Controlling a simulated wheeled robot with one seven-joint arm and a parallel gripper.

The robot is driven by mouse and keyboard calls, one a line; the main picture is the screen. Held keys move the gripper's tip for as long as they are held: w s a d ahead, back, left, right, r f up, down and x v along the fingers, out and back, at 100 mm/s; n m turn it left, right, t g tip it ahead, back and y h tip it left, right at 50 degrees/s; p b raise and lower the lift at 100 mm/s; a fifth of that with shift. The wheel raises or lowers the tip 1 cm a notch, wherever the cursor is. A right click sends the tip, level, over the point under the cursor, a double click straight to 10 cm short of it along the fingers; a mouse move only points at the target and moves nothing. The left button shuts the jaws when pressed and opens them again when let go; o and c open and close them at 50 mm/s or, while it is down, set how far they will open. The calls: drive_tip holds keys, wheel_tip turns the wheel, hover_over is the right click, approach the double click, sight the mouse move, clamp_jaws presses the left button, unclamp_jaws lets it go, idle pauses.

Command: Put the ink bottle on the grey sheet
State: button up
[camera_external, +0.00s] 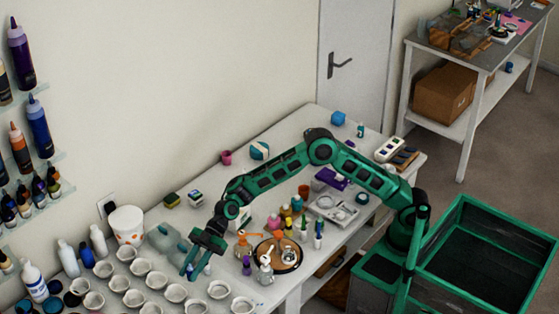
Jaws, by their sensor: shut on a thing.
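My gripper (198,272) points down over the near left part of the white table, beside the rows of white cups. Its fingers are shut on a small pale, bluish bottle (207,269), mostly hidden by the fingers. It appears to be the ink bottle, but its label is too small to make out. A flat grey-green patch (163,236) lies on the table just left of my gripper. I cannot tell for sure whether it is the grey sheet.
Several white cups (219,289) fill the near table. A white tub (127,222) and squeeze bottles (68,258) stand at left. A green crate (480,215) is at right.

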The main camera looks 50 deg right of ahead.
drive_tip(key=shift+f, duration=1.5)
drive_tip(key=shift+f, duration=0.2)
drive_tip(key=o, duration=1)
drive_tip(key=shift+o, duration=0.2)
drive_tip(key=shift+r, duration=0.25)
drive_tip(key=v, duration=0.5)
drive_tip(key=shift+d+r, duration=0.1)
drive_tip(key=shift+d, duration=0.15)
wheel_tip(320, 180, up, 7)
drive_tip(key=shift+a, duration=0.25)
